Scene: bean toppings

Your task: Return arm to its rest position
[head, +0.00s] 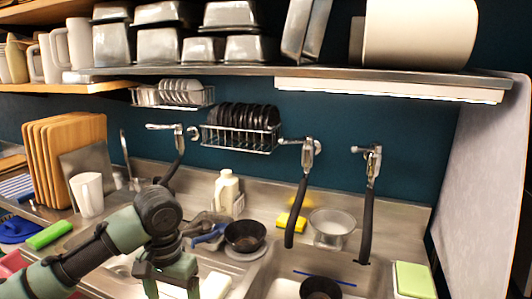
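My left arm comes in from the left, and its green and black gripper (170,287) hangs pointing down over the sink area at the bottom of the head view. Its two fingers stand apart, and their tips are cut off by the lower picture edge. I see nothing clearly held between them; a pale surface shows behind. My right arm and gripper are not in view.
A black bowl (245,236) stands just right of my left gripper, with a white bottle (227,193) behind. A metal bowl (332,227), yellow sponge (291,222) and hanging faucet hoses (296,212) are further right. Wooden boards (62,150) and a white cup (87,194) stand left.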

